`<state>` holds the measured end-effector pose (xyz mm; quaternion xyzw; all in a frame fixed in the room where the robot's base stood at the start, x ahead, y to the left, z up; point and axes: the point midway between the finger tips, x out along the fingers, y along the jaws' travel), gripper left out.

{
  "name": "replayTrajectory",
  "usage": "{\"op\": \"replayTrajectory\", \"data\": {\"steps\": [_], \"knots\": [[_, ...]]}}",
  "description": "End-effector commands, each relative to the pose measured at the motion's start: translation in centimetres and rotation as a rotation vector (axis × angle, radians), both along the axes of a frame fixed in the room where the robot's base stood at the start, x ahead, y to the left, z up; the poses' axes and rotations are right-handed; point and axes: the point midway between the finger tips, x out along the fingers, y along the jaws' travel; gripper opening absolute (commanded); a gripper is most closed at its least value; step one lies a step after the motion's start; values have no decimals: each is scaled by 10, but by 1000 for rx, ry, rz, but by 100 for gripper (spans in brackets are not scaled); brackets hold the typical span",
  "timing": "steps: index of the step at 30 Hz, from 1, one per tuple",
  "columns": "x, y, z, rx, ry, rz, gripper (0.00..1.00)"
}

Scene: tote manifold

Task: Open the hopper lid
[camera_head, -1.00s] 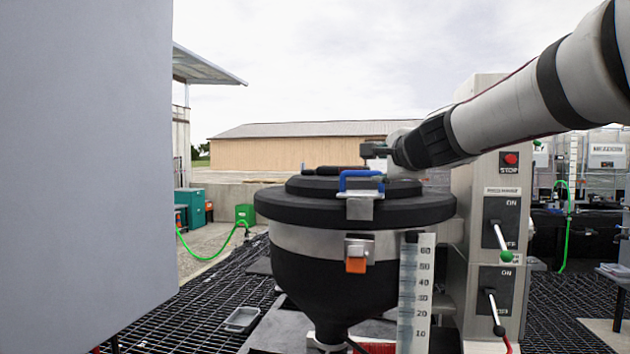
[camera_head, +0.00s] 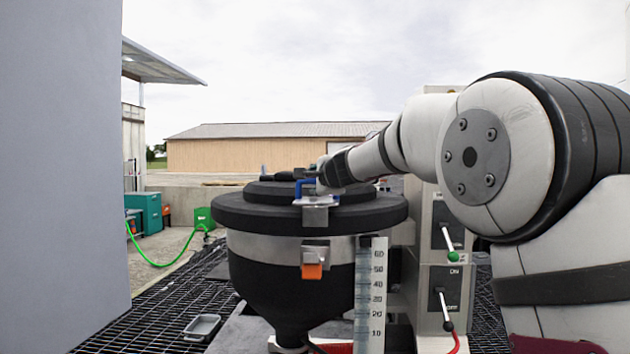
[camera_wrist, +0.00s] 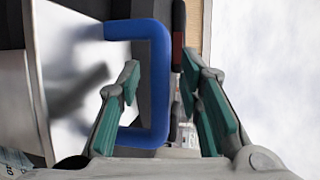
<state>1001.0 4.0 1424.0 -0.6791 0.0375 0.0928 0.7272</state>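The black hopper (camera_head: 290,280) has a stepped round black lid (camera_head: 370,213) that lies flat on it, closed. A blue U-shaped handle (camera_head: 299,186) stands on a metal bracket (camera_head: 315,201) at the lid's front. My gripper (camera_head: 318,178) reaches it from the right and hides part of it. In the wrist view, the blue handle (camera_wrist: 158,90) has its long bar between my two open green-padded fingers (camera_wrist: 160,62). One finger overlaps the handle's loop, the other is outside the bar. Gaps show on both sides. An orange-tabbed latch (camera_head: 312,262) sits below the rim.
A white level scale (camera_head: 371,295) stands at the hopper's right front. Behind it, a grey control column (camera_head: 437,275) carries two levers, partly hidden by my arm. A large grey panel (camera_head: 60,180) blocks the left side. A grey tray (camera_head: 201,327) lies on the floor grating.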

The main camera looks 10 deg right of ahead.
Motion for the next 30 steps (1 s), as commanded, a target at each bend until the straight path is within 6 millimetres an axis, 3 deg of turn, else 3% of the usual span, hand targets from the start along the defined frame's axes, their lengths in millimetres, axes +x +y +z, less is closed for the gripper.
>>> {"op": "replayTrajectory", "data": {"steps": [8, 12, 13, 23, 30], "knots": [[1, 0, 0, 0, 0, 0, 33], [1, 0, 0, 0, 0, 0, 1], [1, 0, 0, 0, 0, 0, 0], [1, -1, 2, 8, -3, 0, 0], [0, -6, 19, 91, -35, -1, 0]]}}
